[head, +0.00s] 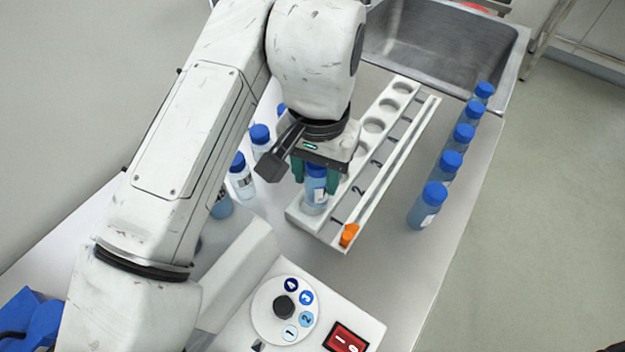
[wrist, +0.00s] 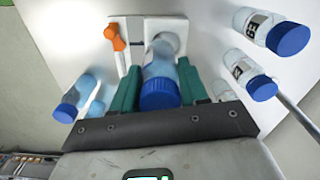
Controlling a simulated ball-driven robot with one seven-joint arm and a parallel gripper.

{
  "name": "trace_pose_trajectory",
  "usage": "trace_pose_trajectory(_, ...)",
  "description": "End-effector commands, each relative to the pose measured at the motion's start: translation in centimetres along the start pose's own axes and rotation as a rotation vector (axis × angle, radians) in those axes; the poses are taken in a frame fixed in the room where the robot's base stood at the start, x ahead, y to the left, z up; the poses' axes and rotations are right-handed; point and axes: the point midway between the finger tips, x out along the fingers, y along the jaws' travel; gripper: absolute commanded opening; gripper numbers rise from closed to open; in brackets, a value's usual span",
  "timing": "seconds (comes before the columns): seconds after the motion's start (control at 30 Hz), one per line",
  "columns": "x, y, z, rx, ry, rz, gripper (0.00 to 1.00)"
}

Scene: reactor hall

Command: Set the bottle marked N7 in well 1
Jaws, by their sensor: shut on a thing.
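My gripper (head: 314,180) has green fingers, shut on a blue-capped bottle (head: 315,199) of pale blue liquid. The same bottle shows between the fingers in the wrist view (wrist: 160,70). It is upright at the near end of the white rack (head: 381,190), over the well beside the number 1. Its lower end is at that well, but I cannot tell whether it is fully seated. A white label patch shows on it; its marking is not readable. The rack's wells further back are open and empty, with numbers beside them. An orange piece (head: 348,235) sits at the rack's near end.
Several blue-capped bottles stand in a row right of the rack, the nearest being this one (head: 428,205). More bottles (head: 241,177) stand to the left, close to my arm. A metal sink (head: 440,45) is behind. A dial box (head: 285,306) with a red switch is in front.

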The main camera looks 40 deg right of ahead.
Motion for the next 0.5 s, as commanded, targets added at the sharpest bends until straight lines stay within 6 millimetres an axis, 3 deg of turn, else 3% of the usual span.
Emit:
trace_pose_trajectory(0.33, 3.6, -0.9, -0.4, 0.000, -0.001, 0.001, 0.12)
trace_pose_trajectory(0.5, 4.3, -0.9, -0.4, 0.001, 0.000, 0.000, 0.12)
